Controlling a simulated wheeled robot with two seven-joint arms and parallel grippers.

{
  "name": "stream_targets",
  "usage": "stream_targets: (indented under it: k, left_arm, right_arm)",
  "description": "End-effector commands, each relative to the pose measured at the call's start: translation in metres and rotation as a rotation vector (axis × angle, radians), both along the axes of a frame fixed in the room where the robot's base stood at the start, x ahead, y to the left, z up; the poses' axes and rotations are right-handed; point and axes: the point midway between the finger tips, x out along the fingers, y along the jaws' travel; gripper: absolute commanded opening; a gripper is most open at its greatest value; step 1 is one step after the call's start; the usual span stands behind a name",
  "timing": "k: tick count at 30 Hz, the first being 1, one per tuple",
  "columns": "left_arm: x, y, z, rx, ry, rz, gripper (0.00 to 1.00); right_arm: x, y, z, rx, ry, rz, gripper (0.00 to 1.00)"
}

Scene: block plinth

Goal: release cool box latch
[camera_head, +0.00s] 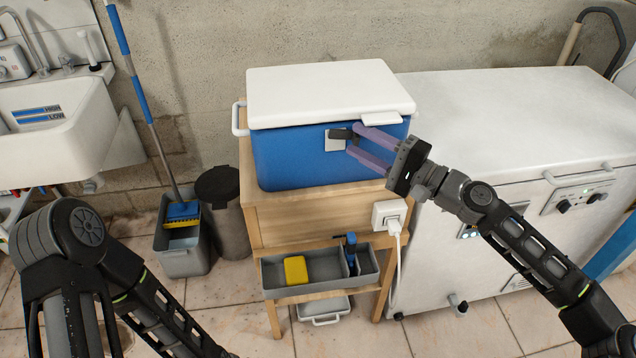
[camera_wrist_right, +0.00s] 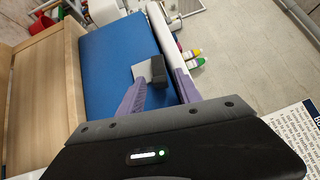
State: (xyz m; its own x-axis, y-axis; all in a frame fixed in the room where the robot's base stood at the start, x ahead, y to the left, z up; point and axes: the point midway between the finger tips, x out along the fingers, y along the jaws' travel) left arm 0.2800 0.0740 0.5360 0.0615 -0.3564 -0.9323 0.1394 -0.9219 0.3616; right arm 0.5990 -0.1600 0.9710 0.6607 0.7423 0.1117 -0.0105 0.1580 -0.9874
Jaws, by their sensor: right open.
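The blue cool box (camera_head: 290,158) with its white lid (camera_head: 325,88) stands on a wooden stand; the lid is down. Its dark latch (camera_head: 340,133) sits on a white plate (camera_head: 335,142) on the front face, towards the right. My right gripper (camera_head: 355,140) is open, its purple fingers pointing at the latch from the right. In the right wrist view, the dark latch (camera_wrist_right: 158,69) shows between the fingertips (camera_wrist_right: 160,82), near the blue wall (camera_wrist_right: 108,65). I cannot tell whether the fingers touch it. My left arm shows at lower left; its gripper is out of view.
The wooden stand (camera_head: 256,212) carries a grey tray (camera_head: 318,270) with a yellow block (camera_head: 295,270). A socket box (camera_head: 389,213) with a plugged cable is below my right gripper. A white chest freezer (camera_head: 500,110) stands right; a bin (camera_head: 222,195) and bucket (camera_head: 183,258) stand left.

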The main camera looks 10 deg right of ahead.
Motion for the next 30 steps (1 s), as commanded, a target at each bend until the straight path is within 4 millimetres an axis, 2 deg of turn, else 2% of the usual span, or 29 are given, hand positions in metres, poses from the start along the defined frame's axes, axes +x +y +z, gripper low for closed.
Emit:
stream_targets:
  k: [8, 17, 28, 29, 30]
  left_arm:
    - [0.0, 0.0, -0.006, 0.0, 0.0, 0.0, 0.0]
    - [0.0, 0.0, -0.027, 0.0, 0.0, 0.0, 0.0]
    - [0.0, 0.0, -0.038, 0.0, 0.0, 0.0, 0.0]
    - [0.0, 0.0, -0.037, 0.0, 0.0, 0.0, 0.0]
    - [0.0, 0.0, -0.034, 0.0, 0.0, 0.0, 0.0]
  right_arm:
    - [0.0, 0.0, -0.003, 0.037, 0.001, -0.001, 0.42]
    - [0.0, 0.003, -0.015, 0.225, 0.014, 0.0, 0.42]
    - [-0.052, -0.054, -0.034, 0.231, 0.015, -0.006, 0.42]
    - [-0.054, -0.05, -0.033, 0.227, 0.017, 0.004, 0.42]
    - [-0.052, -0.037, -0.034, 0.222, 0.025, 0.025, 0.42]
